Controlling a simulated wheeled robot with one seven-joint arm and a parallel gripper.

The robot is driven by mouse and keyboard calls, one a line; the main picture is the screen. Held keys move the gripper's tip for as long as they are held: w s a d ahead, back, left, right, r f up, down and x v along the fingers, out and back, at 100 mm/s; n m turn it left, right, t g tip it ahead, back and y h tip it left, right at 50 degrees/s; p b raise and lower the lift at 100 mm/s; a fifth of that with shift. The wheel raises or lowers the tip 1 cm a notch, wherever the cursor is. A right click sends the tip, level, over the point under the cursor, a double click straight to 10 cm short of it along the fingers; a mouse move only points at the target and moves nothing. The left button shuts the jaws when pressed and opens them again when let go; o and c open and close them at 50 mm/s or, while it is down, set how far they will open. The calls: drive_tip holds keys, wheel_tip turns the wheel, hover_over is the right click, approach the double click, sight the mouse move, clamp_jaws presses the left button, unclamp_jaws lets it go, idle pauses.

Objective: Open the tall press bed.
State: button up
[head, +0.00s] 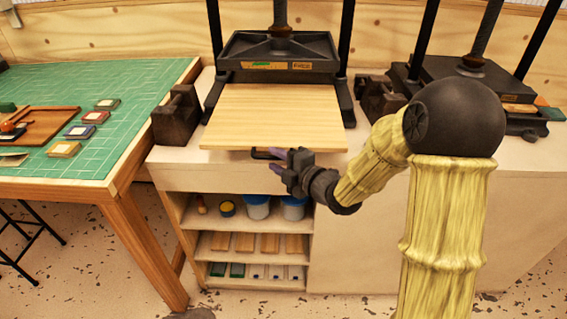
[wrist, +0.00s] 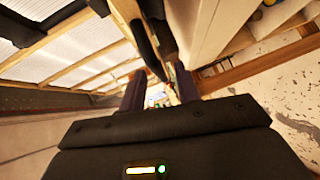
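The press (head: 276,50) at the back middle has a dark platen between two black posts. Its pale wooden bed (head: 275,115) sticks out toward the front edge of the counter. A black bar handle (head: 262,154) shows under the bed's front edge. My gripper (head: 274,161) is at the handle's right side, with its dark purple fingers pointing left. In the wrist view my gripper (wrist: 159,88) has its two fingers apart, with a dark bar (wrist: 147,45) running up between them. I cannot tell whether the fingers touch the handle.
A second press (head: 460,75) stands to the right, partly behind my arm. Dark iron weights (head: 178,115) flank the bed. A green-topped table (head: 95,145) is at left. Shelves (head: 247,222) below hold jars and blocks. The floor in front is mostly clear.

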drive_tip(key=b+v, duration=0.6)
drive_tip(key=v, duration=1.1)
drive_tip(key=shift+s, duration=0.15)
drive_tip(key=shift+d, duration=0.2)
